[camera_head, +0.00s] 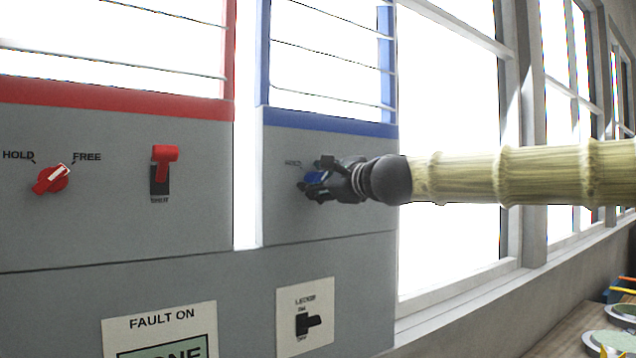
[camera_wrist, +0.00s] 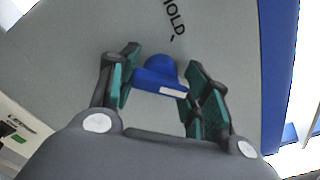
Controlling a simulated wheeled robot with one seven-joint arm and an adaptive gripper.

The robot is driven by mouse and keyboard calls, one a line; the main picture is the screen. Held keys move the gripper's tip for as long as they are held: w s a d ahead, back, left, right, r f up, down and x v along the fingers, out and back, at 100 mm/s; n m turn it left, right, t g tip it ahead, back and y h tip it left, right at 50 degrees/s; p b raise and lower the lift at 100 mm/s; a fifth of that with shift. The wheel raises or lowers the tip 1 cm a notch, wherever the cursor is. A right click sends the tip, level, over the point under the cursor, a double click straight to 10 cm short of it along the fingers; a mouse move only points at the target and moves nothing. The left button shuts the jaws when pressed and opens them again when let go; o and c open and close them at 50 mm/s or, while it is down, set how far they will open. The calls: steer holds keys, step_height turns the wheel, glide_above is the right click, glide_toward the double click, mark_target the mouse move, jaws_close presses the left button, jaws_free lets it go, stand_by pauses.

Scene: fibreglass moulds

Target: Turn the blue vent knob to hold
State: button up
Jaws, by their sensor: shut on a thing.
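The blue vent knob (camera_head: 314,177) is on the grey panel under the blue-framed window. My gripper (camera_head: 318,180) reaches it from the right and partly covers it. In the wrist view the blue knob (camera_wrist: 158,75) sits between the two green-padded fingers of my gripper (camera_wrist: 161,66), which are shut on it. A white mark (camera_wrist: 172,92) shows on the lower right part of the knob's bar, away from the HOLD label (camera_wrist: 175,18). The knob's other label is hidden.
A red knob (camera_head: 51,179) marked HOLD and FREE and a red lever switch (camera_head: 162,168) are on the left panel. Below are a FAULT ON sign (camera_head: 160,322) and a black toggle switch (camera_head: 308,324). A bench (camera_head: 570,340) stands at lower right.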

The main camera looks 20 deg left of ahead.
steer(key=n+b, duration=0.3)
steer(key=n, duration=0.1)
steer(key=shift+f, duration=0.1)
steer(key=n+b, duration=0.3)
steer(key=n, duration=0.2)
steer(key=shift+f, duration=0.1)
steer(key=n+b, duration=0.3)
steer(key=n, duration=0.1)
steer(key=shift+n+b, duration=1.3)
steer(key=shift+n, duration=0.8)
steer(key=o, duration=0.8)
steer(key=shift+o, duration=1.1)
